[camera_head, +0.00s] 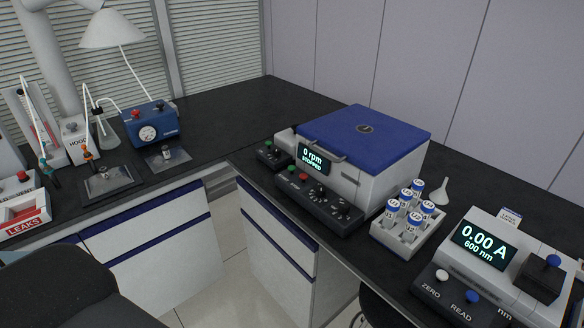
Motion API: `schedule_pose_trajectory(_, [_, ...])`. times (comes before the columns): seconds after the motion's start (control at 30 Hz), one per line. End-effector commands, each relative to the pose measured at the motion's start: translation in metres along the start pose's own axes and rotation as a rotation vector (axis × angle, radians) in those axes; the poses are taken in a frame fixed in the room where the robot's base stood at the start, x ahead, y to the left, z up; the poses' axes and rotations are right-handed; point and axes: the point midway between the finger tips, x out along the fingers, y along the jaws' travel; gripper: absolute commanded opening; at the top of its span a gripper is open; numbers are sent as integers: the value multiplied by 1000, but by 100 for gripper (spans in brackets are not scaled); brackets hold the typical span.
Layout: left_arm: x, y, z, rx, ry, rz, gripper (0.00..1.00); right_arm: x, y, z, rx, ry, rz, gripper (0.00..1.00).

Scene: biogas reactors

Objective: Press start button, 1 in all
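A centrifuge (385,180) with a closed blue lid (366,133) stands on the black bench, and its display (312,159) reads "0 rpm STOPPED". Its dark front panel (320,200) carries a green button (292,168), a red button (303,176) and several dark knobs. A small dark box (271,155) left of it also has a green button (268,143). I cannot read a start label on either green button. Neither of my grippers is in view.
A rack (392,236) of capped vials and a white funnel (436,192) stand right of the centrifuge. A photometer (490,255) reading "0.00 A" is at the far right. A blue gauge box (150,123) and glassware stand at the left. A dark chair (70,285) is in front.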

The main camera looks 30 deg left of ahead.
Motion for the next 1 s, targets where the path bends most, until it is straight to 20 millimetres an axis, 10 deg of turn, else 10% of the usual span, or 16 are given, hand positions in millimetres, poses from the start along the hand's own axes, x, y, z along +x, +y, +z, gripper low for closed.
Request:
schedule_pose_trajectory(0.33, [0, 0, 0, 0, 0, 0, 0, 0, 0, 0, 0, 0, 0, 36])
schedule_pose_trajectory(1.0, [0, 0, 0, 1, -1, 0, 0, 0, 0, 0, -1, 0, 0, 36])
